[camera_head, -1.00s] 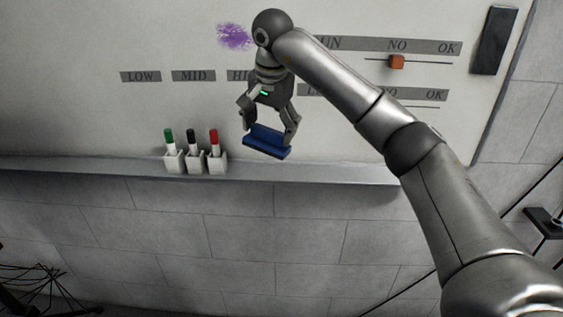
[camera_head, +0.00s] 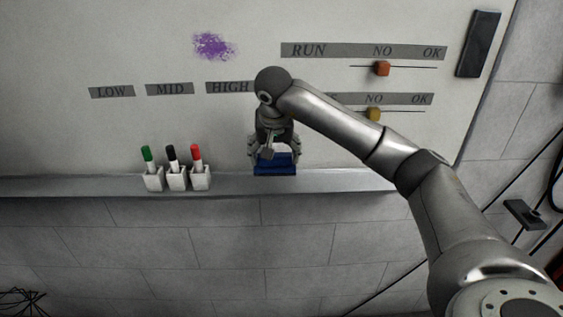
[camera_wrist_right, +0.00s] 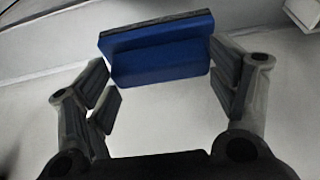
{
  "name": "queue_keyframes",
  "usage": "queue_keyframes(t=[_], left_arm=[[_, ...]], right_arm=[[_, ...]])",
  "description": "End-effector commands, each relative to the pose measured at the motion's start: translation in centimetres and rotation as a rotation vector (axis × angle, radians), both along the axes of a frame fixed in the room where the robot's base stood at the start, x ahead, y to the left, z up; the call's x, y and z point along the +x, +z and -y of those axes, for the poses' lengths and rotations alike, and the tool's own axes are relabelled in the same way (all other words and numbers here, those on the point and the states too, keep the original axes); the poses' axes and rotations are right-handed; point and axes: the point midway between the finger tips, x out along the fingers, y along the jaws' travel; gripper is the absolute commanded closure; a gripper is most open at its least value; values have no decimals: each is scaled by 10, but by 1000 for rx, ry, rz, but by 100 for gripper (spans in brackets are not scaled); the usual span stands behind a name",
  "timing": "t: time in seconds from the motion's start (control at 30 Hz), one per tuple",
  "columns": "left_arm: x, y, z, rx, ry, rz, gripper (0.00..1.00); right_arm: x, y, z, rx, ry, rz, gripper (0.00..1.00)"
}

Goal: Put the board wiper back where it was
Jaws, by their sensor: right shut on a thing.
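The blue board wiper (camera_head: 275,167) is at the ledge (camera_head: 340,182) below the whiteboard, to the right of the marker holders. My right gripper (camera_head: 274,158) is above it with its fingers on either side. In the right wrist view the blue wiper (camera_wrist_right: 160,62), with a dark strip along its far edge, lies between the fingertips of my right gripper (camera_wrist_right: 165,80), which is shut on it. I cannot tell for sure whether the wiper's underside touches the ledge. My left gripper is not in view.
White holders (camera_head: 177,179) with a green, a black and a red marker stand on the ledge to the left. A purple scribble (camera_head: 213,46) is on the whiteboard. Orange (camera_head: 382,68) and yellow (camera_head: 374,114) sliders sit at the right. The ledge right of the wiper is clear.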

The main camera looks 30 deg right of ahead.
Motion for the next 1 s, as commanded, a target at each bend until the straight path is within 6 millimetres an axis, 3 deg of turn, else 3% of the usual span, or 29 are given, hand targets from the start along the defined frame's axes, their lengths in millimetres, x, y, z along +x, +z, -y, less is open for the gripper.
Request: queue_keyframes(t=[0.3,0.53,0.93,0.97,1.0], left_arm=[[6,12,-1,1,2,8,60],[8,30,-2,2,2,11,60],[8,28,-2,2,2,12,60],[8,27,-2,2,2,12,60],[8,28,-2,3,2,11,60]], right_arm=[[-1,-25,23,0,-3,-1,39],[0,-49,21,1,0,0,39],[0,-57,21,1,0,3,39],[0,-58,21,1,1,2,19],[0,-57,21,1,0,2,14]])
